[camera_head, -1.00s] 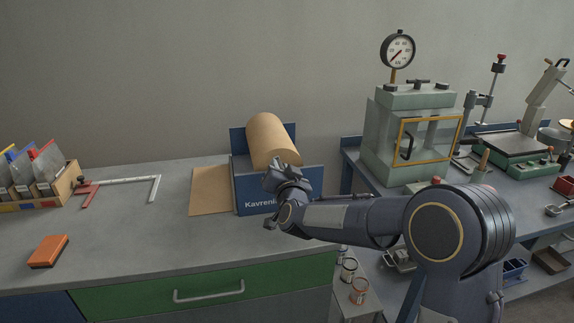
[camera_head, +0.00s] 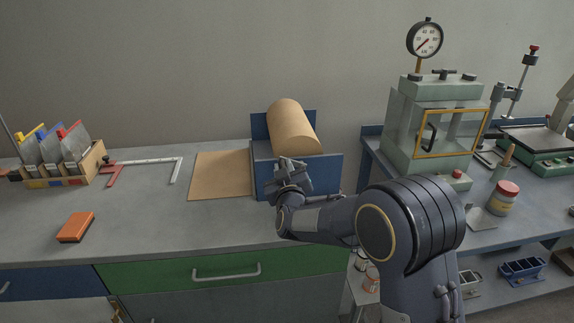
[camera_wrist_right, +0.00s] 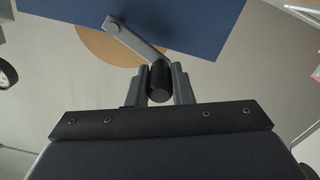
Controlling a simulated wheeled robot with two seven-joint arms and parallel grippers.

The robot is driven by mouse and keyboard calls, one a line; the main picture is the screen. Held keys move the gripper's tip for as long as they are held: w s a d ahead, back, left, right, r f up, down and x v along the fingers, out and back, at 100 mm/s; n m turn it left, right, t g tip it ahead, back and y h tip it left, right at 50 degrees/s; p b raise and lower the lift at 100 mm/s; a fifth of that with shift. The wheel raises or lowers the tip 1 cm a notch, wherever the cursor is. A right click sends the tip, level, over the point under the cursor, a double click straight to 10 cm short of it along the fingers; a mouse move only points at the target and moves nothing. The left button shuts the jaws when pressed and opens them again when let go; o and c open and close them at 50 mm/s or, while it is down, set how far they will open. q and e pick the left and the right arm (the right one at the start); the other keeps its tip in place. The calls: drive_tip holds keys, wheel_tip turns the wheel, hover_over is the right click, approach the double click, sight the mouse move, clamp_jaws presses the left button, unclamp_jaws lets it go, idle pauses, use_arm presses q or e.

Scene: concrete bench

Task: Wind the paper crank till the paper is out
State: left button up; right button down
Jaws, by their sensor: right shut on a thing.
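A blue paper dispenser (camera_head: 325,175) stands on the grey bench with a thick brown paper roll (camera_head: 292,128) on top. A flat brown paper sheet (camera_head: 220,174) lies on the bench, reaching out from its left side. My right gripper (camera_head: 287,172) is at the front of the dispenser and covers the crank in the head view. In the right wrist view, my right gripper (camera_wrist_right: 160,75) is shut on the black crank handle (camera_wrist_right: 159,82). The grey crank arm (camera_wrist_right: 130,38) runs from the handle to a pivot on the blue panel (camera_wrist_right: 190,20). My left gripper is not in view.
An orange block (camera_head: 76,227) lies at the front left of the bench. A glass-fronted press (camera_head: 440,120) is on the right bench. Bare bench surrounds the paper.

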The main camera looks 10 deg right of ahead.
drive_tip(key=shift+a+f+n, duration=0.2)
drive_tip(key=shift+f+n, duration=0.4)
drive_tip(key=shift+n, duration=0.3)
drive_tip(key=c, duration=1.3)
unclamp_jaws()
drive_tip(key=shift+s+d+b, duration=0.1)
drive_tip(key=shift+s+b, duration=0.25)
drive_tip(key=shift+s, duration=3.55)
